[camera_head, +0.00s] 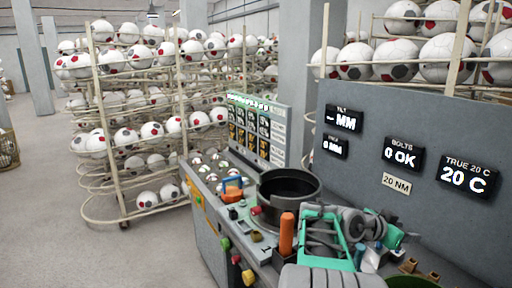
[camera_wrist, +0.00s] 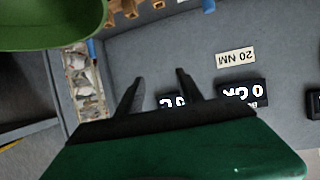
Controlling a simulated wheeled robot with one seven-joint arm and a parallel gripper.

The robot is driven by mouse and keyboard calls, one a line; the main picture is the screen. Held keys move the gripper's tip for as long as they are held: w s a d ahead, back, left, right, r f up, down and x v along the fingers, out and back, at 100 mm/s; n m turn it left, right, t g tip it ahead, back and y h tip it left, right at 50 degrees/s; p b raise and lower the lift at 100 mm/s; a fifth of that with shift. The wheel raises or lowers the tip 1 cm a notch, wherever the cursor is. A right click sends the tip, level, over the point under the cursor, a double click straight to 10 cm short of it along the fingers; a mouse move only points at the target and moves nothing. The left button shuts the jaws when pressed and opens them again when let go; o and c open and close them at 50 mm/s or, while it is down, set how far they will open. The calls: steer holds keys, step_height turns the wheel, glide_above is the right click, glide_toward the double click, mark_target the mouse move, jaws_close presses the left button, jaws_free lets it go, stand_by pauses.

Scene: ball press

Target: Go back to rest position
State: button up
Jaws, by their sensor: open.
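My gripper (camera_wrist: 160,74) shows in the wrist view with its two dark fingers apart and nothing between them. Beyond the fingers is the grey panel with the displays, seen upside down. The same grey panel (camera_head: 350,180) stands at the right in the head view. I cannot make out the fingers in the head view, among the teal and grey parts at the lower right. A black round pot (camera_head: 290,203) stands on the bench left of these parts.
A green rounded thing (camera_wrist: 50,22) fills the upper left of the wrist view. An orange upright cylinder (camera_head: 286,235) stands before the pot. A bolts display (camera_head: 402,155) reads 0 OK. Racks of footballs (camera_head: 150,131) stand at the left. Grey floor (camera_head: 60,225) is clear at lower left.

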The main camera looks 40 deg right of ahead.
steer(key=w+a+f+n+t+y+b, duration=0.1)
steer(key=w+a+f+n+t+y, duration=0.3)
steer(key=w+a, duration=0.7)
steer(key=w+a+f+n+t+y+b, duration=0.15)
steer(key=w+a+f+n+t, duration=0.35)
steer(key=w+a, duration=0.65)
steer(key=s+a+f+n+y, duration=0.2)
steer(key=a+n, duration=0.2)
steer(key=a, duration=0.6)
steer(key=s+a+f+n+g+y+b, duration=0.1)
steer(key=s+a+f+n+y, duration=0.2)
steer(key=a, duration=0.7)
steer(key=s+a+f+n+g+y, duration=0.1)
steer(key=a+n, duration=0.4)
steer(key=a, duration=0.6)
steer(key=shift+s+f+y+b, duration=0.4)
steer(key=shift+s+f+y, duration=0.45)
steer(key=shift+s, duration=0.35)
